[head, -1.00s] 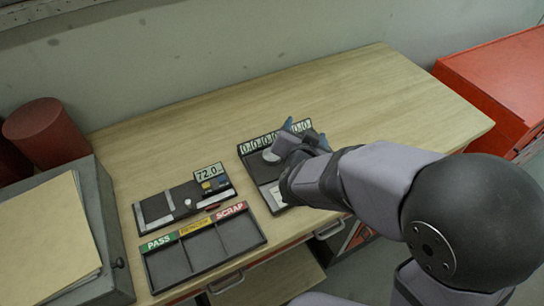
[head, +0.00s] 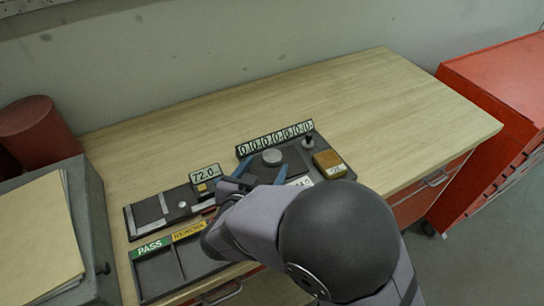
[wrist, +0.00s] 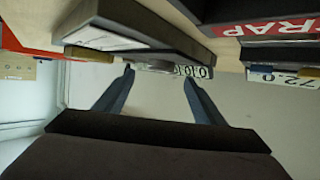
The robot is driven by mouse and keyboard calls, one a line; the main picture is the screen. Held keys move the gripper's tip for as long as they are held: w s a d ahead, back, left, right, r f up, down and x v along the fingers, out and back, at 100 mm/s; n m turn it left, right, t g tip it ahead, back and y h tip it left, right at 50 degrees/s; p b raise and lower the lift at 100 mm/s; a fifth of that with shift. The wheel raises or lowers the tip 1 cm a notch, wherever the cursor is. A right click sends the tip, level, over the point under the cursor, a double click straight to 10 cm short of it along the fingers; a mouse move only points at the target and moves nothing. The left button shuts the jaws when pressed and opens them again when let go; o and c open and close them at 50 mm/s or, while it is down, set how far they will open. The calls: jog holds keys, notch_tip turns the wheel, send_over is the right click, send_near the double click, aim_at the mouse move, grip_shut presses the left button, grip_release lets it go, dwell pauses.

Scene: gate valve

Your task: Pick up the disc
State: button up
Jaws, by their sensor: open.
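A round grey disc (head: 272,156) sits on the dark right-hand device (head: 318,144), below its row of number counters. In the wrist view, which looks upside down, a pale rounded part (wrist: 152,66) of that device shows just beyond the fingertips; I cannot tell for sure that it is the disc. My gripper (head: 264,172) is open, with its blue fingers apart and nothing between them. It is on the near side of the disc, fingers pointing towards it. In the wrist view the fingers (wrist: 157,80) spread around empty space. My arm hides the near part of the device.
A device with a 72.0 display (head: 205,174) lies to the left. In front of it is a sorting tray (head: 158,274) labelled PASS and REWORK, its right end hidden by my arm. A yellow-brown block (head: 329,162) and a black knob (head: 308,143) stand right of the disc. The table's back is clear.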

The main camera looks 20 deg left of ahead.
aim_at(272, 155)
jog(key=shift+p+x, duration=0.8)
jog(key=shift+x, duration=1.8)
jog(key=shift+a, duration=0.1)
jog(key=shift+c, duration=0.3)
jog(key=c, duration=1.4)
jog(key=shift+o, duration=0.2)
jog(key=shift+r, duration=0.1)
notch_tip(272, 155, up, 10)
